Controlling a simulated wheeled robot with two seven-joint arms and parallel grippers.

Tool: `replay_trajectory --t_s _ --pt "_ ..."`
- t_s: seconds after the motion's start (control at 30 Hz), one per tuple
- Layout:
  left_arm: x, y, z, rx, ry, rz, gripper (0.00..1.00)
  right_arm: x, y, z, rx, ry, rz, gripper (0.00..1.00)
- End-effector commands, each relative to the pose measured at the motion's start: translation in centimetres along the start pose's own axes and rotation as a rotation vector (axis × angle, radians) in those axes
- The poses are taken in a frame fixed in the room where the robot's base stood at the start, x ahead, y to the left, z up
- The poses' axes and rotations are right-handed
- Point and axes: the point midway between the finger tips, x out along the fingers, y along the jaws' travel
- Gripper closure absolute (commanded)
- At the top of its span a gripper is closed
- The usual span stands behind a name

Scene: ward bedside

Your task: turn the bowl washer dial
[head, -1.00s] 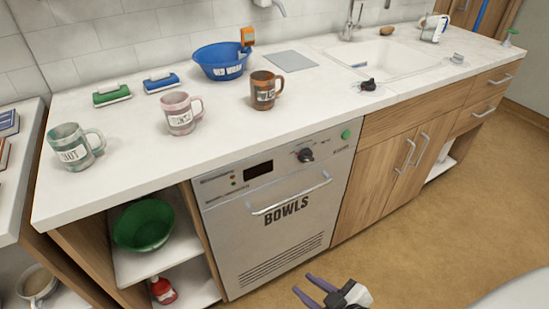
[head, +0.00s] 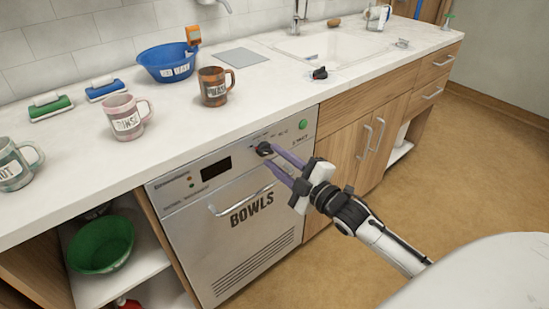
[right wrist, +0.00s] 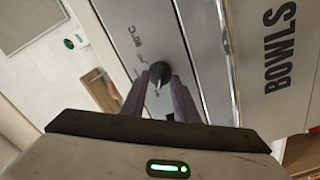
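The bowl washer (head: 245,235) is a grey front marked BOWLS under the counter. Its dark round dial (head: 265,149) sits on the upper panel, between a small black display and a green button. My right gripper (head: 271,157) reaches in from the right, its two purple fingers apart and their tips at the dial's right and lower edges. In the right wrist view the dial (right wrist: 160,74) shows between and just beyond the fingertips, with a gap between the fingers. I cannot tell whether they touch it. My left gripper is not in view.
The washer's bar handle (head: 245,196) runs below the dial. The green button (head: 303,125) is to its right. Above, the counter holds a brown mug (head: 213,88), a pink mug (head: 124,118), a blue bowl (head: 166,64) and a black knob (head: 320,73) near the sink.

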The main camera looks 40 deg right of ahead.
Motion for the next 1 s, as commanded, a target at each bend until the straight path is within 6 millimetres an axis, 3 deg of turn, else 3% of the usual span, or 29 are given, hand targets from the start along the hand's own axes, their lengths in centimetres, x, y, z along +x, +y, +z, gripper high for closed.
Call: replay_trajectory --t_s 0.13,0.43,0.6,1.0 --pt "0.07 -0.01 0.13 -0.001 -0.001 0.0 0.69 1.02 0.01 0.02 0.0 -0.001 0.0 0.73" --pt "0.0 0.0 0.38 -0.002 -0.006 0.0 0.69 1.21 -0.02 0.01 0.001 -0.001 -0.001 0.73" --pt "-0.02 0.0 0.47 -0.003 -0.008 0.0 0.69 1.19 -0.02 0.02 0.001 -0.001 -0.001 1.0" --pt "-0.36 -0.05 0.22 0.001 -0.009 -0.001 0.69 1.18 0.06 -0.03 0.041 -0.001 -0.002 1.0"
